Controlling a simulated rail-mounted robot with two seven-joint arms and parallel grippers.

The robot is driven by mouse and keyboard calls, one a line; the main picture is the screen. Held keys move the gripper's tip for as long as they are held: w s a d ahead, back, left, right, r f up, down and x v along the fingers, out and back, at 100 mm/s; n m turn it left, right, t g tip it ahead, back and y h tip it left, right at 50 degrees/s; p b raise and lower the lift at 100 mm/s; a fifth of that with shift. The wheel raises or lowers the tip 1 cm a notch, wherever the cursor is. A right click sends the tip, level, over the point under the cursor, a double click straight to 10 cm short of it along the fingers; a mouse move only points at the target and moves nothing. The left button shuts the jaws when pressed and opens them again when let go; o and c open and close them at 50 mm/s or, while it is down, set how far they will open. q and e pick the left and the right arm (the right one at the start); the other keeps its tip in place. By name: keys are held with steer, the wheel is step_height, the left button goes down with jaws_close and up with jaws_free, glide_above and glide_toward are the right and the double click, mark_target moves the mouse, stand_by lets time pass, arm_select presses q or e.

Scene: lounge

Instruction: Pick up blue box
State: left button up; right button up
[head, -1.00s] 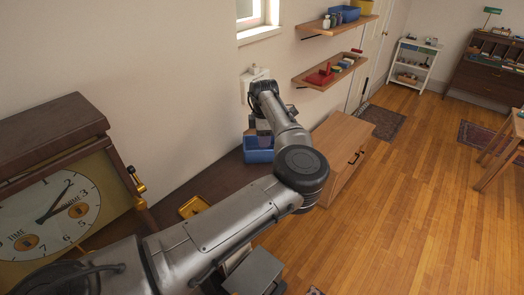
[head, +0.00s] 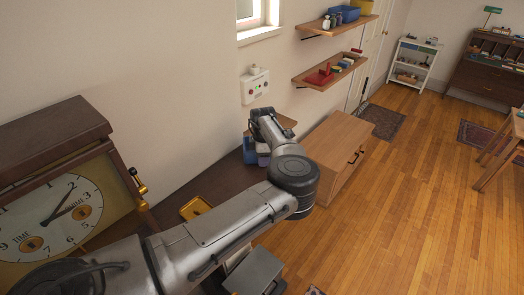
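A blue box (head: 250,151) stands at the far end of the dark surface along the wall, in the middle of the head view. My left gripper (head: 263,154) is down at the box and hides its right part. Only the left part of the box shows. I cannot tell whether the fingers touch it, or whether they are open or shut. My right gripper is not in view.
A yellow tray (head: 195,207) lies on the dark surface (head: 222,180), near a large clock (head: 58,215). A wooden cabinet (head: 338,147) stands right of the box. A wall panel (head: 255,86) and shelves (head: 330,70) are above. The floor at right is mostly clear.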

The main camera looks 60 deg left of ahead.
arm_select(q)
jaws_close()
stand_by(0.3)
steer(key=shift+r, duration=0.1)
